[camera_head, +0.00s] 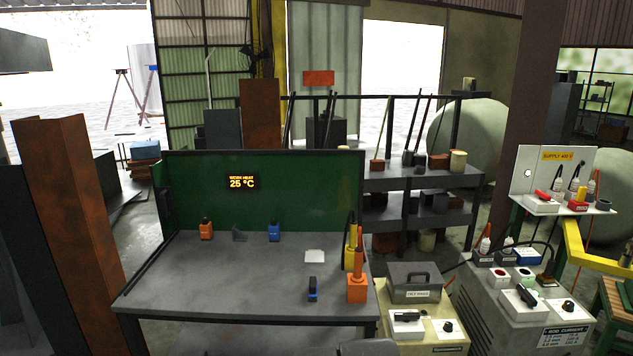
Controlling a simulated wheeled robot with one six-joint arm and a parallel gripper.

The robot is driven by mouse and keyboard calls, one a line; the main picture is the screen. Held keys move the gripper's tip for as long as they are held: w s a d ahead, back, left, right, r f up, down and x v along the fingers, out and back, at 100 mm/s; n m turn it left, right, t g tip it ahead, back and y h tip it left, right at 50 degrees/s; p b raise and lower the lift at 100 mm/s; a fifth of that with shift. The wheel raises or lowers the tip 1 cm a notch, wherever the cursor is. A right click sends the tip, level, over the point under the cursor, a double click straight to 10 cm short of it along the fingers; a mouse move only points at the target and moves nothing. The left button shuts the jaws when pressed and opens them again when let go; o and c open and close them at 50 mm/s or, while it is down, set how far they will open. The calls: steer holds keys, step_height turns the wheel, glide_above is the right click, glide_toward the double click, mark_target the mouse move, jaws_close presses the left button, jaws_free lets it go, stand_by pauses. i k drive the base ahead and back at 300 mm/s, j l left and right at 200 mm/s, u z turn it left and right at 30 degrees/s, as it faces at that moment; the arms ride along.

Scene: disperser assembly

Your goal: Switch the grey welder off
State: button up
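The grey welder (487,312) stands on the floor at the lower right, with a "ROD CURRENT" label (563,336) on its front. On its top is a white plate with a black lever switch (526,296). A black knob (568,307) sits to the right of the lever. My gripper is not clearly in view.
A cream welder (444,349) with its own black lever (407,316) stands left of it, bearing a grey handled box (414,281). A supply board (557,168) with a red lever (542,194) is behind right. A dark worktable (240,285) fills the middle. Cables run between the machines.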

mark_target(526, 295)
steer(key=i+j, duration=0.1)
steer(key=i+l, duration=0.1)
steer(key=l, duration=0.4)
steer(key=i+l, duration=0.1)
steer(key=l, duration=0.35)
steer(key=i+l, duration=0.15)
steer(key=l, duration=0.35)
steer(key=i+l, duration=0.1)
steer(key=l, duration=0.4)
steer(key=i+l, duration=0.1)
steer(key=l, duration=0.35)
steer(key=i+l, duration=0.1)
steer(key=l, duration=0.4)
steer(key=i+l, duration=0.1)
steer(key=l, duration=0.4)
steer(key=i+l, duration=0.15)
steer(key=l, duration=0.3)
steer(key=l+u, duration=0.15)
steer(key=k+u, duration=0.1)
steer(key=u, duration=0.25)
